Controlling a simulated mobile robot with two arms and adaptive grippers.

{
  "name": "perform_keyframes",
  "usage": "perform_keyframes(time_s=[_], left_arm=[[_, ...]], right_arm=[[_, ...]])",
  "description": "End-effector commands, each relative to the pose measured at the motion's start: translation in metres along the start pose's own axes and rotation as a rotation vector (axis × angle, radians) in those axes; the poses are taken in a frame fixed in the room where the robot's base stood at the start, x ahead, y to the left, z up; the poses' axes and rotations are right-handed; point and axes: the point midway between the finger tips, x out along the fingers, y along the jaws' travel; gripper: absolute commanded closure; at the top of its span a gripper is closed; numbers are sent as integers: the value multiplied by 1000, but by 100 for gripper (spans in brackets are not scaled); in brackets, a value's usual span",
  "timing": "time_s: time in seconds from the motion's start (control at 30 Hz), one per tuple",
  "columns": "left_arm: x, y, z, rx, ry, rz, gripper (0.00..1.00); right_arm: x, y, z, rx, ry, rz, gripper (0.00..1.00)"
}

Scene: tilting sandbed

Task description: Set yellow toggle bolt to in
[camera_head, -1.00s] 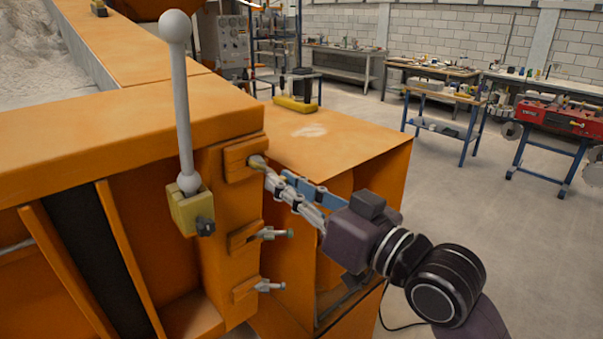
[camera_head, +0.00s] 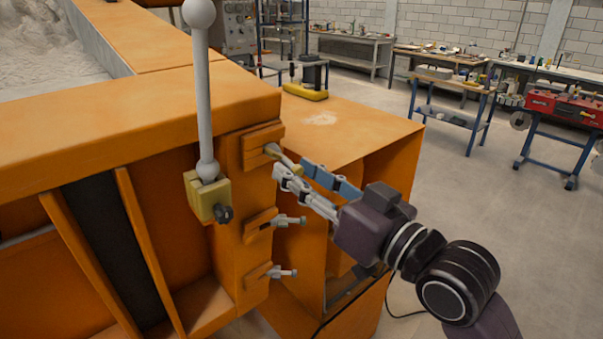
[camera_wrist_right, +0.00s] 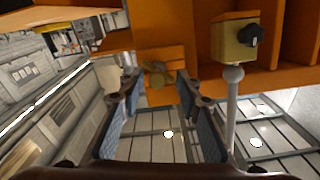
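The yellow toggle bolt (camera_head: 272,151) is the top one of three on the orange post and sticks out to the right from its orange block. Its yellowish end shows near my right gripper's fingertips. In the right wrist view the yellow toggle bolt (camera_wrist_right: 158,75) lies ahead, between the spread fingers. My right gripper (camera_head: 294,167) is open, with blue pads showing on its inner faces; I see no grip on the bolt. The exact gap between fingers and bolt is hard to judge. My left gripper is not in view.
Two more toggle bolts, middle (camera_head: 289,221) and bottom (camera_head: 284,273), stick out below. A grey ball-topped lever (camera_head: 203,95) stands in a yellow block (camera_head: 207,196) to the left. An orange cabinet (camera_head: 345,133) lies behind my gripper. Open floor is at right.

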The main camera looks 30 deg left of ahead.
Motion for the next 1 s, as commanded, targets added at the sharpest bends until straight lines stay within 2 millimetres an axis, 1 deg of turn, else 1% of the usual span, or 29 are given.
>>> perform_keyframes(time_s=[0.13,0.23,0.37,0.5,0.6,0.7,0.83,1.0], left_arm=[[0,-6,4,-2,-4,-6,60],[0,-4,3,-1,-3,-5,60],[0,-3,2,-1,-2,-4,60],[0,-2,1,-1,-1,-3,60],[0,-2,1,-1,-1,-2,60],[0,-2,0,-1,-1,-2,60],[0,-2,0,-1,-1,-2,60],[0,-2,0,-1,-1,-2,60]], right_arm=[[-2,1,0,0,-1,2,68],[-11,2,1,-1,-1,4,68],[-34,2,1,-3,-2,4,68],[-66,1,1,-4,-2,3,68],[-85,1,1,-2,-2,3,68],[-101,1,1,-2,-2,3,68],[-114,0,1,0,-1,1,68],[-120,-1,0,-1,0,0,68]])
